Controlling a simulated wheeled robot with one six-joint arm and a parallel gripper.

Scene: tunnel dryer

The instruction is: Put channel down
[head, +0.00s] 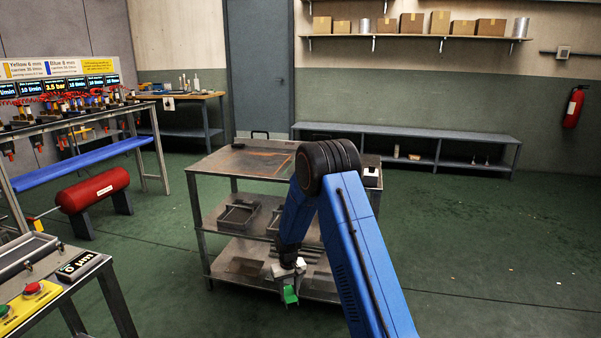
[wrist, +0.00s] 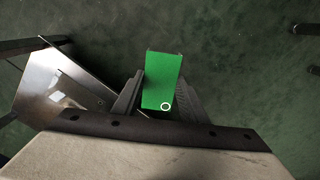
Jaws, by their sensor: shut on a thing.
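A small green channel (wrist: 163,75) is held between the two fingers of my gripper (wrist: 160,95) in the wrist view. A pale ring mark shows near its closer end. In the head view the green channel (head: 290,294) hangs low under my gripper (head: 290,278), in front of the lower shelf of a metal table (head: 240,165). Dark green floor shows beneath the channel in the wrist view, and a metal surface (wrist: 40,75) lies to its left.
Grey trays (head: 238,215) sit on the table's middle shelf. A test bench with coloured buttons (head: 32,288) stands at lower left, and a red tank (head: 93,190) behind it. Open floor (head: 480,240) lies to the right.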

